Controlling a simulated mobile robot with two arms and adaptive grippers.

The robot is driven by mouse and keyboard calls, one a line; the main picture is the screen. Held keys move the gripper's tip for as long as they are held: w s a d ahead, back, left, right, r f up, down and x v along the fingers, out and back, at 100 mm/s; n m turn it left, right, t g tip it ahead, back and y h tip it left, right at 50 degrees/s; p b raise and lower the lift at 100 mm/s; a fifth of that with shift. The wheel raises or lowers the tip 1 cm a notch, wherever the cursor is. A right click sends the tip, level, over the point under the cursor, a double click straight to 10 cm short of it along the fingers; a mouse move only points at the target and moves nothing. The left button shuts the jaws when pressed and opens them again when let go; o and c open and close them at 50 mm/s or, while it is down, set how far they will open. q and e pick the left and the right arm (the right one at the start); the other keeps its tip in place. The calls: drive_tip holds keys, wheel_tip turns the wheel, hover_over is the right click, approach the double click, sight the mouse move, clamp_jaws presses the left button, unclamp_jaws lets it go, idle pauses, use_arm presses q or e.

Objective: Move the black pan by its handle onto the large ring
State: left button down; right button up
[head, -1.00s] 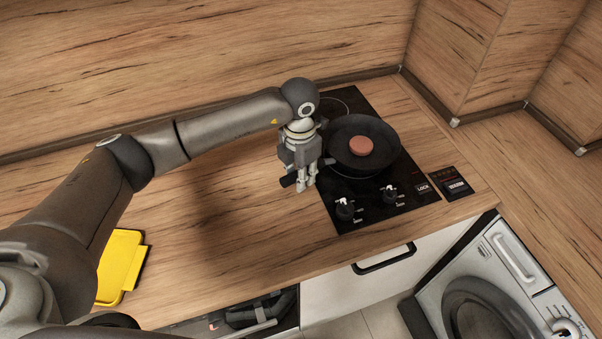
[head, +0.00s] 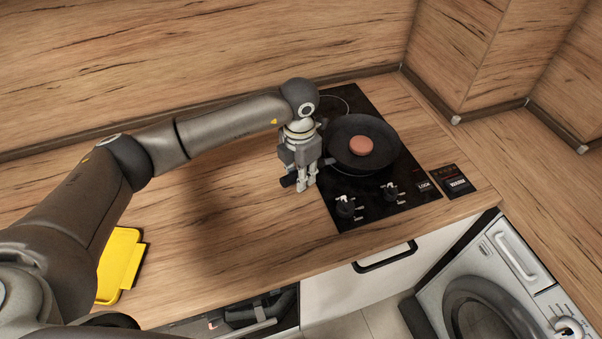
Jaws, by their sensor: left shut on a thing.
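The black pan (head: 381,165) is over the black cooktop (head: 404,197), with a round reddish-brown piece (head: 361,146) in it. Part of a ring shows at the pan's near edge; the pan covers most of it. Another ring (head: 343,101) shows at the far left of the cooktop, partly hidden by the pan and my arm. My left gripper (head: 306,187) points down at the cooktop's left edge and is shut on the pan's handle (head: 288,181), whose end sticks out to its left. I cannot tell whether the pan's base touches the glass. My right gripper is not in view.
A yellow object (head: 119,266) lies at the counter's left. Wooden splashback panels (head: 470,45) close off the back and right. The counter (head: 240,220) between the yellow object and cooktop is clear.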

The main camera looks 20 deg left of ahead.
use_arm(q)
drive_tip(key=shift+r, duration=0.1)
drive_tip(key=c, duration=1.2)
unclamp_jaws()
drive_tip(key=shift+s+f, duration=0.15)
drive_tip(key=shift+f, duration=0.05)
drive_tip(key=shift+s+a+r, duration=0.1)
drive_tip(key=shift+s+a, duration=0.6)
drive_tip(key=shift+s, duration=0.15)
drive_tip(key=shift+s+a+p, duration=0.25)
drive_tip(key=shift+s+a, duration=0.45)
drive_tip(key=shift+s, duration=0.25)
drive_tip(key=shift+s+a+p, duration=0.25)
drive_tip(key=shift+s+a, duration=0.45)
drive_tip(key=shift+s, duration=0.25)
wheel_tip(320, 180, up, 7)
drive_tip(key=p, duration=0.3)
